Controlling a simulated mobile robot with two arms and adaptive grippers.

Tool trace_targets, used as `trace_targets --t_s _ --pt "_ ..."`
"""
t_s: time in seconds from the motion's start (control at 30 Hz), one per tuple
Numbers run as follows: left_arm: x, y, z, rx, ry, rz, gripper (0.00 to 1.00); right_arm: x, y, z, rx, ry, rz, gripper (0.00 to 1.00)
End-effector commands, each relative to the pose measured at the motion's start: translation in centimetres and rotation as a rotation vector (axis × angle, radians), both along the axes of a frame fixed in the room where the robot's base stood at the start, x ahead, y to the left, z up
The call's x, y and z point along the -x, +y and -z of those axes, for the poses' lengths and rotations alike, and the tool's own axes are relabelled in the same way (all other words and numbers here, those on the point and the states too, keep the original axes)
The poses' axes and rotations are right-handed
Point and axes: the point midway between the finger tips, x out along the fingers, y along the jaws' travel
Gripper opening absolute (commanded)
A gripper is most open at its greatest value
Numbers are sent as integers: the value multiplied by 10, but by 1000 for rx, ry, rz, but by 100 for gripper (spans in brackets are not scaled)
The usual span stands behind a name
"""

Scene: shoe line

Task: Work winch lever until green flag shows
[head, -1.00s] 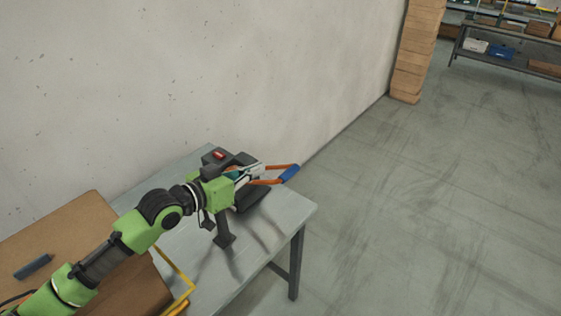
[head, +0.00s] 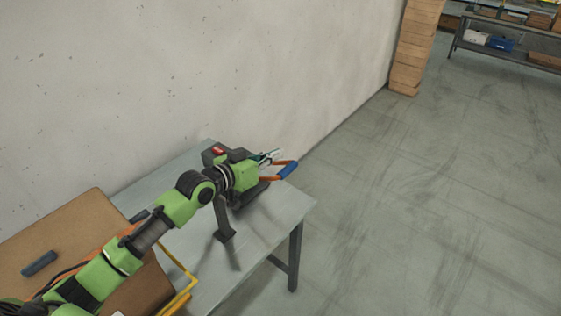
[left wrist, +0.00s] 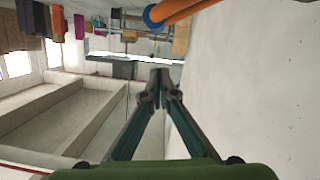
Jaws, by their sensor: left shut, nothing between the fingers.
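The winch (head: 236,156) is a dark housing on the grey bench by the wall, with a small red marker (head: 218,151) on top. No green flag shows. Its orange lever with a blue grip (head: 287,170) sticks out to the right, past the bench's back edge. My left gripper (head: 274,155) is shut and empty, reaching over the winch just behind the lever's grip in the picture. It covers part of the winch and lever. In the left wrist view its fingertips (left wrist: 160,78) meet, and the lever (left wrist: 180,10) crosses above them, apart from them in the picture.
The grey bench (head: 285,212) carries a dark upright piece (head: 225,235) near its front. A brown box (head: 80,225) with a dark block on it and a yellow frame (head: 178,300) stand at the lower left. The wall (head: 220,70) is close behind. The floor at right is clear.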

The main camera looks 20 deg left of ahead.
Motion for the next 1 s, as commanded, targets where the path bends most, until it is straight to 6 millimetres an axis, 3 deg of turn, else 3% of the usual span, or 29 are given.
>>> trace_targets --t_s 0.1,0.2,0.4,1.0 --pt "-20 -8 2 1 -1 0 0 0 0 -7 0 0 0 0" --pt "-15 -11 23 0 4 1 0 0 0 -11 0 0 0 0" --pt "-14 -13 41 0 2 -1 0 -1 0 -14 0 -1 0 0" --pt "-13 -15 50 -27 -9 0 0 -1 -2 -11 2 0 -1 0"
